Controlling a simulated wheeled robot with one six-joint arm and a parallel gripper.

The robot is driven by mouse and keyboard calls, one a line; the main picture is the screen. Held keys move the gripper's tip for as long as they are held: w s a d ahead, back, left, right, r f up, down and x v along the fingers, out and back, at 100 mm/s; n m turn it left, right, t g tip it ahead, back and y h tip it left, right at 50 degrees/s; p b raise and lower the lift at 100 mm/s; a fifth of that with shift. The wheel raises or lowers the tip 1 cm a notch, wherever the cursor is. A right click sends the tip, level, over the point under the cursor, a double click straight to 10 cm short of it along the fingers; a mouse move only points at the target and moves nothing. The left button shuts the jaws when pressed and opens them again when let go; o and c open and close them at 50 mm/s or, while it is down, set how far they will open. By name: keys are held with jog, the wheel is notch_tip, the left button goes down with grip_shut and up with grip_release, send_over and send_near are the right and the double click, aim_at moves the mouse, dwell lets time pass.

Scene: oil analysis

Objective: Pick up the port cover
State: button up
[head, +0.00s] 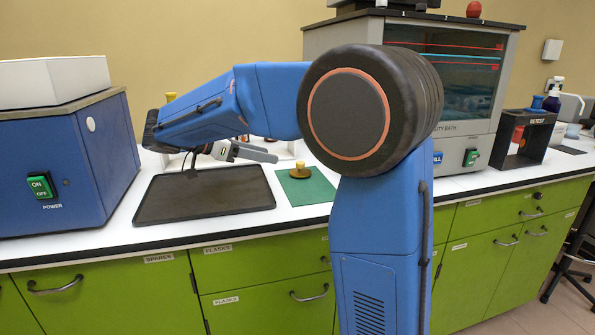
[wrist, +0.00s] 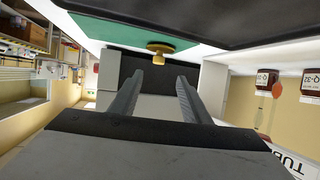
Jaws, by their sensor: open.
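A small brass piece with a round base and a knob, which looks like the port cover (head: 300,171), sits on a green mat (head: 318,192) on the white bench. In the wrist view the brass piece (wrist: 160,47) shows beyond my fingertips, roughly centred between them. My gripper (head: 275,156) is open and empty, above the bench to the left of the brass piece, with its fingers pointing toward it. In the wrist view my gripper (wrist: 160,78) shows both grey fingers apart with nothing between them.
A black tray (head: 205,194) lies left of the mat, under my gripper. A blue box with a power switch (head: 60,165) stands at the left. A glass-fronted bath (head: 470,110) stands at the right, with a black rack (head: 524,140) beyond it.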

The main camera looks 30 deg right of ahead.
aim_at(297, 163)
jog(key=x, duration=0.8)
jog(key=shift+d+f, duration=0.1)
jog(key=shift+s+x, duration=0.2)
jog(key=shift+x, duration=2.45)
jog(key=shift+f, duration=0.15)
grip_shut()
